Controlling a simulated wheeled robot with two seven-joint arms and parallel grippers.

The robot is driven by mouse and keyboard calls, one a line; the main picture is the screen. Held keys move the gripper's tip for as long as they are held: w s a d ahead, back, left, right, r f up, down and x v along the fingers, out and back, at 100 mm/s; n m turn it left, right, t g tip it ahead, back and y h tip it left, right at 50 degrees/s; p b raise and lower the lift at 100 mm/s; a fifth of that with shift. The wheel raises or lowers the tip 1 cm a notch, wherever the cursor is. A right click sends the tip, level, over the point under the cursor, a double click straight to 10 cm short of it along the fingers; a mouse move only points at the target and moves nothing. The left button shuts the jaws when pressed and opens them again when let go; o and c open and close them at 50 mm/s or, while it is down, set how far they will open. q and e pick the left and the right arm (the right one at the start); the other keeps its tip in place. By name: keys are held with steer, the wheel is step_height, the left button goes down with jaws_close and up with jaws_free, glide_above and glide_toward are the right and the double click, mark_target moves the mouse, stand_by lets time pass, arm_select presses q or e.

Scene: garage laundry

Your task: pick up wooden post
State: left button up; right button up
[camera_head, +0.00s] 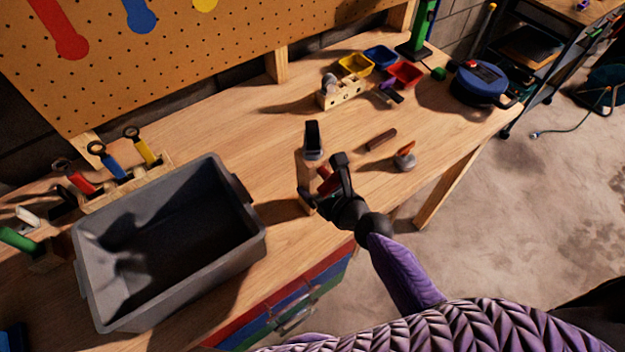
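A pale wooden post (310,170) stands upright near the front edge of the workbench, right of the grey bin. A black, watch-like object (313,138) sits at its top. My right gripper (322,182) is at the post's right and front side, with its dark fingers spread apart. The gripper hides part of the post, and I cannot tell whether the fingers touch it. A small red piece shows between the fingers. My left gripper is not in view.
The grey bin (249,225) stands left on the workbench (240,130). A brown bar (381,139) and an orange-topped object (405,156) lie to the right. Coloured trays (404,74) and a blue round case (479,85) are further back.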

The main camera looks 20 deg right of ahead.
mark_target(320, 148)
jaws_close()
stand_by(0.3)
step_height(320, 148, up, 12)
steer(key=p, duration=0.9)
step_height(320, 148, up, 13)
steer(key=p, duration=1.4)
